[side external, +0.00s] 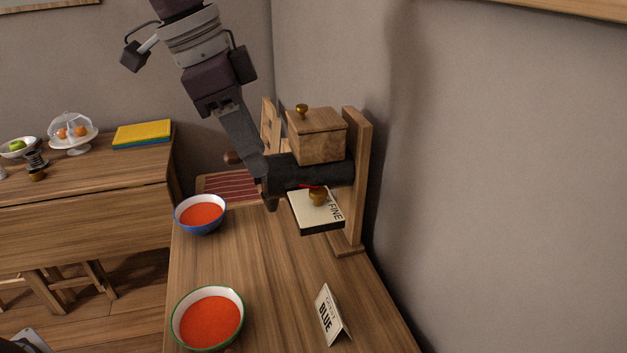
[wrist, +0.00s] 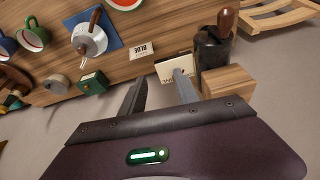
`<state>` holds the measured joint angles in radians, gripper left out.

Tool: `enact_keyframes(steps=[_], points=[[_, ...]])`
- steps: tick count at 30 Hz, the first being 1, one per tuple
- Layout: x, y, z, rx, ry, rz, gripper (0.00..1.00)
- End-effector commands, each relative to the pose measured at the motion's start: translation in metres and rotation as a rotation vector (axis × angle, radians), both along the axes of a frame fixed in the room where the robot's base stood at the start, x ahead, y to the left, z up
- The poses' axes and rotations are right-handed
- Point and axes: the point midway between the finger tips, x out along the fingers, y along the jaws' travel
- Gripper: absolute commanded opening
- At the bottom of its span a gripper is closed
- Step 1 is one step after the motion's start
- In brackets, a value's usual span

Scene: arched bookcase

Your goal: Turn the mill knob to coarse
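The mill is a dark cylinder (side external: 315,172) with a wooden box on top, held on a wooden stand (side external: 356,185). Below it is a pale plate (side external: 332,207) reading FINE, with a small brown knob (side external: 318,196) and a red pointer mark beside it.
A blue-rimmed bowl (side external: 200,214) and a green-rimmed bowl (side external: 208,319) of orange-red contents stand on the table, with a BLUE card (side external: 329,315) at front right. A wall is close on the right. The table middle is clear.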

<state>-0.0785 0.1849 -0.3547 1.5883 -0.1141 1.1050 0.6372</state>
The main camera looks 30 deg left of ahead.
Motion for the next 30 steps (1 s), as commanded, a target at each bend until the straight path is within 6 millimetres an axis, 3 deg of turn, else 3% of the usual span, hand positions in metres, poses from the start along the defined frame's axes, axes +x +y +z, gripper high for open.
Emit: enact_keyframes(steps=[1, 6, 9, 21, 30], points=[[0.025, -0.015, -0.008, -0.043, 0.022, -0.085, 0.38], [0.063, -0.039, -0.017, -0.129, 0.027, -0.242, 0.38], [0.075, -0.022, -0.028, -0.076, -0.018, -0.259, 0.38], [0.087, -0.041, -0.089, -0.068, -0.023, -0.261, 0.38], [0.088, -0.043, -0.093, -0.069, -0.026, -0.26, 0.38]])
